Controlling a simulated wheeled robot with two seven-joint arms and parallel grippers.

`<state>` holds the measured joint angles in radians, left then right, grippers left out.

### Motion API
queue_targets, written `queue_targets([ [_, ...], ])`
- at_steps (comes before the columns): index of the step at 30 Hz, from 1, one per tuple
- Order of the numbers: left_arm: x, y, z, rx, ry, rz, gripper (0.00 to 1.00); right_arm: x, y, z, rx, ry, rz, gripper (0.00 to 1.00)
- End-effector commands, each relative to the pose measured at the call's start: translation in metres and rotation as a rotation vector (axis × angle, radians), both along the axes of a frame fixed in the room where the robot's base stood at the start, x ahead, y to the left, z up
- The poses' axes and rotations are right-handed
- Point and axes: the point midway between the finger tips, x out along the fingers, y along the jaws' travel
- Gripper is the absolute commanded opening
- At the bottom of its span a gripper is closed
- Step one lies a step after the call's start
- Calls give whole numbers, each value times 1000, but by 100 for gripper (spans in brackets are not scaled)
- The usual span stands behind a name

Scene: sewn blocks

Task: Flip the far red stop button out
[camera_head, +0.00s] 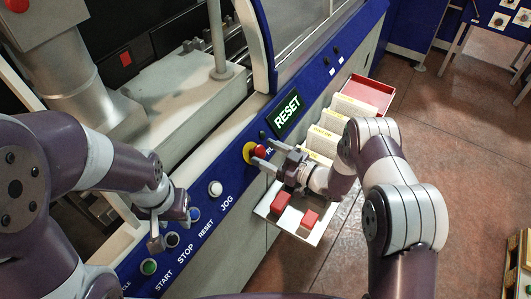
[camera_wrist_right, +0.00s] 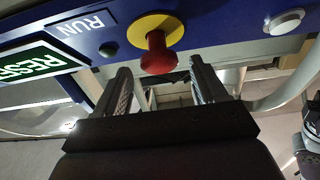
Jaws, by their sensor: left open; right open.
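The red stop button (camera_head: 261,151) sits on a yellow collar (camera_head: 249,152) on the blue machine panel, below the RESET sign. In the right wrist view the red mushroom button (camera_wrist_right: 158,56) stands out from its yellow collar (camera_wrist_right: 150,24). My right gripper (camera_head: 262,153) is open, with its fingers pointing at the panel and the button close to their tips. In the right wrist view the fingers (camera_wrist_right: 160,70) lie to either side of the button's line, with nothing held. My left gripper (camera_head: 175,226) is open and empty by the lower panel buttons.
A white JOG button (camera_head: 215,188) and a green button (camera_head: 149,267) are lower on the panel. A white tray (camera_head: 309,234) with red blocks is below my right gripper. Bins with yellow labels (camera_head: 330,122) stand to its right. Another red button (camera_head: 17,5) is at top left.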

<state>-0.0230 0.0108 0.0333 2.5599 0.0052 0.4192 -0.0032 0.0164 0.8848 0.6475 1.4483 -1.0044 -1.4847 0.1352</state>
Motion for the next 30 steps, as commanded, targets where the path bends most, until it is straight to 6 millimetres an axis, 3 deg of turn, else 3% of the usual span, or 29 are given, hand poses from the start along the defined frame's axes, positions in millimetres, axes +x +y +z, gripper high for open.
queue_targets([
  [9,0,0,-26,0,0,0,43,-41,-63,-4,1,-1,-7,71],
  [15,0,0,-33,0,0,0,43,-60,-91,-2,1,-1,-3,71],
  [30,0,0,-34,0,0,0,43,-66,-98,0,1,-1,0,71],
])
